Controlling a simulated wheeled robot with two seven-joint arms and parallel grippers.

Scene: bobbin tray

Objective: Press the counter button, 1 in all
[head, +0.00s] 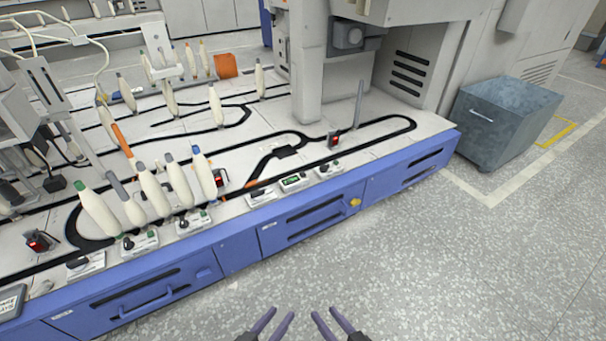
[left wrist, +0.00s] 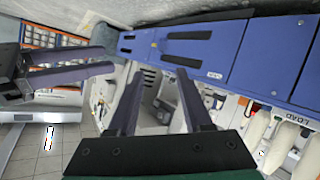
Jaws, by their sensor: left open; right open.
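A small box with a green display (head: 293,181) sits on the front edge of the blue-fronted bench and looks like the counter. Its button is too small to make out clearly. My left gripper (head: 280,318) is open and empty, low in the head view, over the floor in front of the bench and apart from the box. My left gripper's fingers also show in the left wrist view (left wrist: 160,74), with nothing between them. My right gripper (head: 325,313) is open and empty beside it. It also shows at the left of the left wrist view (left wrist: 109,59).
Similar small boxes stand on both sides, one (head: 328,170) to the right and one (head: 260,196) to the left. Several cream bobbins (head: 182,180) stand tilted over the bench at left. A grey bin (head: 505,125) is at right. The floor in front is clear.

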